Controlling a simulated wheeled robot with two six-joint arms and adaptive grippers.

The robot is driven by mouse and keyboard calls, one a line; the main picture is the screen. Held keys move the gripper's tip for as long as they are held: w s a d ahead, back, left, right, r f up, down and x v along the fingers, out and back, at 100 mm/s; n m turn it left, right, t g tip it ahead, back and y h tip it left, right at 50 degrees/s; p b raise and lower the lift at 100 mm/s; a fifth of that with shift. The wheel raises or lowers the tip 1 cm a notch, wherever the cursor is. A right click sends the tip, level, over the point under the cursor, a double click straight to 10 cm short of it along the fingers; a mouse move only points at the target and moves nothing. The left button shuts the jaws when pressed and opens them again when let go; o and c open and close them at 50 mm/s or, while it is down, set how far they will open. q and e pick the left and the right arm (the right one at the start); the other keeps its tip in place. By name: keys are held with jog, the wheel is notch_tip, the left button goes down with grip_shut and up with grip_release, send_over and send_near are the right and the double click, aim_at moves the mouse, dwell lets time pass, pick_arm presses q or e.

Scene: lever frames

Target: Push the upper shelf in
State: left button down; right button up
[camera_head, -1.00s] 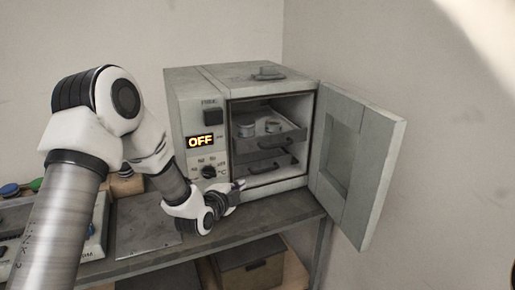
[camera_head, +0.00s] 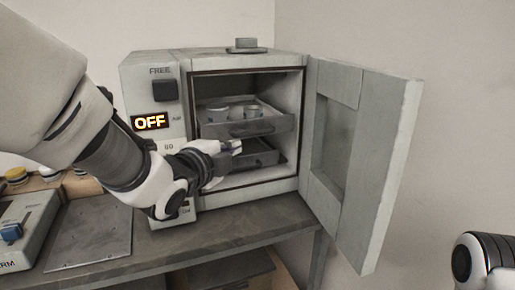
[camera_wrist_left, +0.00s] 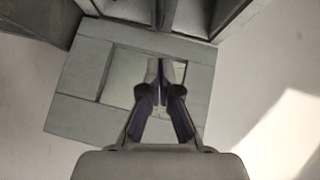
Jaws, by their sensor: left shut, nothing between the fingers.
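The oven (camera_head: 160,215) stands on the table with its door (camera_head: 375,160) wide open to the right. Its upper shelf (camera_head: 275,126) is a grey tray holding small round containers (camera_head: 250,111). The upper shelf's front stands further forward than the lower shelf (camera_head: 265,159). My left gripper (camera_head: 236,147) is shut and empty, in front of the opening just below the upper shelf's front, covering part of the lower shelf. I cannot tell whether it touches a shelf. In the left wrist view, the shut fingers (camera_wrist_left: 160,68) show against the open door (camera_wrist_left: 85,85). My right gripper is out of view.
A display on the oven reads OFF (camera_head: 150,122). A flat metal plate (camera_head: 92,235) and a device (camera_head: 25,225) lie on the table at left. The open door bounds the space on the right.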

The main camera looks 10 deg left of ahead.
pick_arm(q)
jog(key=p, duration=0.1)
send_near(251, 134)
jog(key=w+d, duration=0.2)
jog(key=d, duration=0.1)
jog(key=w, duration=0.1)
jog(key=w+a, duration=0.1)
jog(key=w+f, duration=0.1)
jog(key=shift+w+a, duration=0.45)
jog(key=shift+a, duration=0.1)
jog(key=shift+d, duration=0.1)
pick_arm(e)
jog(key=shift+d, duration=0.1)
